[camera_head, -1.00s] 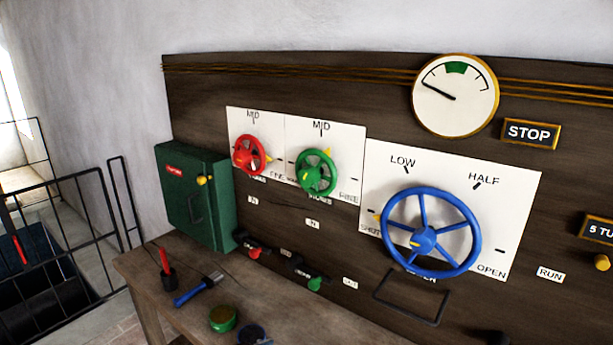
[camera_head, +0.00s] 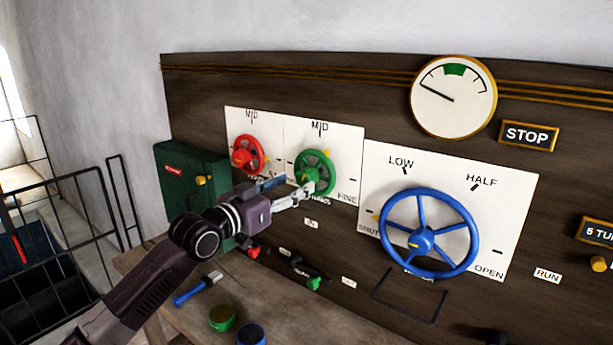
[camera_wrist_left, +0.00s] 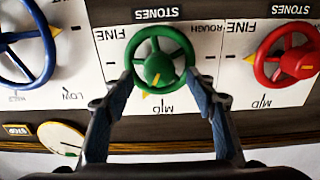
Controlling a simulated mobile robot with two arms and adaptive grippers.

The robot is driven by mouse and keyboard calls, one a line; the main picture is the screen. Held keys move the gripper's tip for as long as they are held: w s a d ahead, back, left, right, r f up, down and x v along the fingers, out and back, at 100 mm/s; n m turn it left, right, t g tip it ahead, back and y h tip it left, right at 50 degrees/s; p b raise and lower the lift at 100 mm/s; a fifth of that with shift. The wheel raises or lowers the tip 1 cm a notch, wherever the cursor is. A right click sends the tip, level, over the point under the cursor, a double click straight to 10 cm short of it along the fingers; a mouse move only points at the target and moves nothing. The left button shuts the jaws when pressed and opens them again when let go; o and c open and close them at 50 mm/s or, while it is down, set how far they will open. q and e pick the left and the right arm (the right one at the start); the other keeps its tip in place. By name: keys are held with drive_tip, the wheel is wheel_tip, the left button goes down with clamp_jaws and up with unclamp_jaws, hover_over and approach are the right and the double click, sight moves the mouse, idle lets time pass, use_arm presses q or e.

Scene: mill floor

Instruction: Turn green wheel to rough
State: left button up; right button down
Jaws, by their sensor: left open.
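The green wheel (camera_head: 328,162) sits on a white plate marked MID at the top and FINE at the lower right. It also shows in the left wrist view (camera_wrist_left: 182,55), upside down, where ROUGH is also readable. Its yellow pointer is close to MID, slightly to the FINE side. My left gripper (camera_head: 297,190) is at the wheel's lower left in the head view. In the left wrist view its open fingers (camera_wrist_left: 158,78) stand on either side of the wheel's rim; I cannot tell whether they touch it. My right gripper is not in view.
A red wheel (camera_head: 240,158) is close on the left and a large blue wheel (camera_head: 388,222) on the right. A green box (camera_head: 178,160) is behind my left arm. A brush (camera_head: 190,293) and tins (camera_head: 222,318) lie on the bench below.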

sight(302, 180)
use_arm(q)
drive_tip(key=shift+p+x, duration=0.6)
drive_tip(key=shift+x, duration=2.4)
drive_tip(key=shift+c, duration=0.7)
drive_tip(key=c, duration=1.1)
